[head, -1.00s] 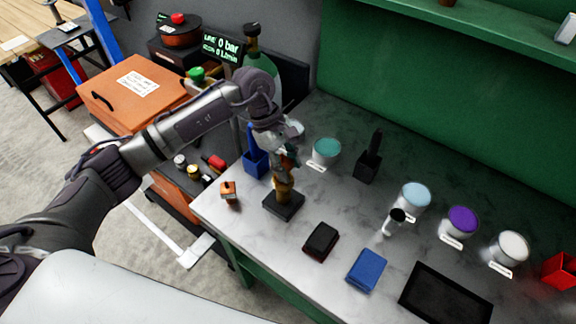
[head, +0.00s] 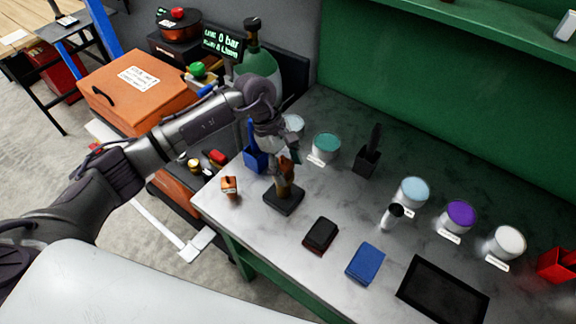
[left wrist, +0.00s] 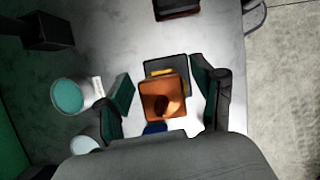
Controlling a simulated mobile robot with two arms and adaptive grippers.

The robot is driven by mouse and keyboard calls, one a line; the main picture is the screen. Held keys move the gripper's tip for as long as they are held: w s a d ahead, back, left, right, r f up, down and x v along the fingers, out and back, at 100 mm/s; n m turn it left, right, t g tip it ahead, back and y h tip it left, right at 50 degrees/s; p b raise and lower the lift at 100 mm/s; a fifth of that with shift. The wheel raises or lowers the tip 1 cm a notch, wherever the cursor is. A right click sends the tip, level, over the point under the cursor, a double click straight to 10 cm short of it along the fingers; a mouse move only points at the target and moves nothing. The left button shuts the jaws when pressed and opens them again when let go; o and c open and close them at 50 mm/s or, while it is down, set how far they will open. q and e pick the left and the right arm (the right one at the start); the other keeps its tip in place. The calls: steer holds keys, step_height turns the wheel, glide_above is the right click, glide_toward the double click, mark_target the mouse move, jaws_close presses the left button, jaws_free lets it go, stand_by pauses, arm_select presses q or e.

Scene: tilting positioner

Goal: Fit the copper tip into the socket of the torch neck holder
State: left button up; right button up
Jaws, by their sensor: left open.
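The torch neck holder has a dark square base (head: 284,201) on the grey bench, with a brown and copper-coloured upright on it. In the left wrist view a copper-orange square piece (left wrist: 163,100) with a dark round opening sits above that base, between my fingers. I cannot tell whether this is the holder's socket or the copper tip. My left gripper (head: 287,160) is just over the upright. Its two dark green fingers (left wrist: 162,97) stand apart, one on each side of the piece, with gaps showing. A small orange block (head: 229,187) stands left of the holder. My right gripper is out of view.
A blue holder (head: 256,157), a teal-topped jar (head: 326,147) and a black holder (head: 367,160) stand behind. A black-and-red block (head: 320,234), a blue block (head: 365,263) and a dark tray (head: 443,291) lie in front. More jars (head: 411,192) stand to the right.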

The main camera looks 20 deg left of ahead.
arm_select(q)
steer(key=shift+r, duration=0.1)
steer(key=shift+r, duration=0.15)
steer(key=b+v, duration=0.4)
steer(key=v, duration=0.8)
